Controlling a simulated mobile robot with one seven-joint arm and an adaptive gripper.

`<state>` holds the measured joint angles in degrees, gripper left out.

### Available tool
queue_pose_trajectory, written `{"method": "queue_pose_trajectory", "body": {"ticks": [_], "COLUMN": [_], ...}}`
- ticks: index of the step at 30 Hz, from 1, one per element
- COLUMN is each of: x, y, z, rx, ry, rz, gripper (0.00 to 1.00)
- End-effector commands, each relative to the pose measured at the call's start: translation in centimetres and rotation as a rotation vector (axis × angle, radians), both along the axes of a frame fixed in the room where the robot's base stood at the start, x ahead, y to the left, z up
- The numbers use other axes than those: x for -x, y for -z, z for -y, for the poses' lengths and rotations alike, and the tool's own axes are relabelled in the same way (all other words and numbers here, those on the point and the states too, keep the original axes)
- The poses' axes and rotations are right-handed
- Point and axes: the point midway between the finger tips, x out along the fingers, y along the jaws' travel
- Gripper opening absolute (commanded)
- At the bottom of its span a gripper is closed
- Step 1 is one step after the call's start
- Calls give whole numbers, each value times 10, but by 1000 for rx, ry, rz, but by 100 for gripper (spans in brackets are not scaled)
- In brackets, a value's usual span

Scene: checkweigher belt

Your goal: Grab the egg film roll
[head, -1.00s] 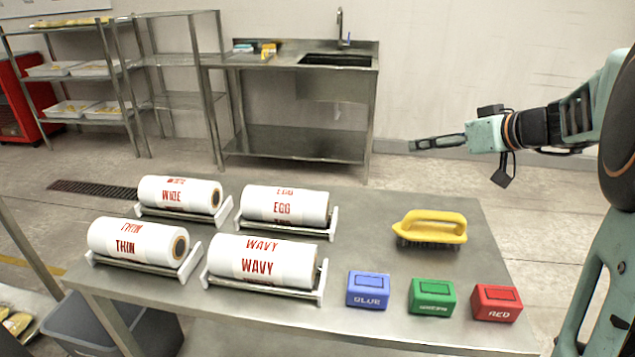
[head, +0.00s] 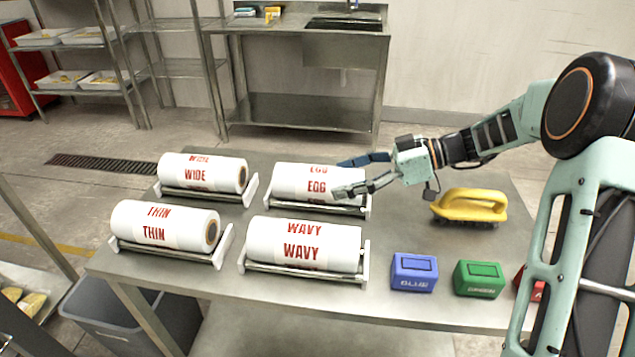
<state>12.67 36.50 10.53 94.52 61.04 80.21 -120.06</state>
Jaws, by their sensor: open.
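The egg film roll (head: 293,181) is a white roll with red EGG lettering. It lies level in a cradle (head: 366,204) at the back of the steel table. My gripper (head: 345,176) is open, its two fingers pointing left across the right end of the roll in the picture. The fingers hide part of that end. I cannot tell whether they are above, in front of or touching the roll.
The wide roll (head: 190,173), thin roll (head: 150,229) and wavy roll (head: 290,246) lie in cradles close by. A yellow brush (head: 470,204), blue box (head: 413,272), green box (head: 478,278) and partly hidden red box (head: 538,289) are on the table's right (head: 400,235).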

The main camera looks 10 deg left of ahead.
Motion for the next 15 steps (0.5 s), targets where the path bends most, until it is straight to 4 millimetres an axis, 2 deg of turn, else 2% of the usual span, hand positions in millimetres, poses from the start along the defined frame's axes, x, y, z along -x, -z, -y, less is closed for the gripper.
{"method": "queue_pose_trajectory", "body": {"ticks": [10, 15], "x": [2, 3], "y": [23, 28], "z": [-43, -54], "rx": [1, 2], "ry": [-2, 3], "rz": [-2, -2], "gripper": [78, 78]}}
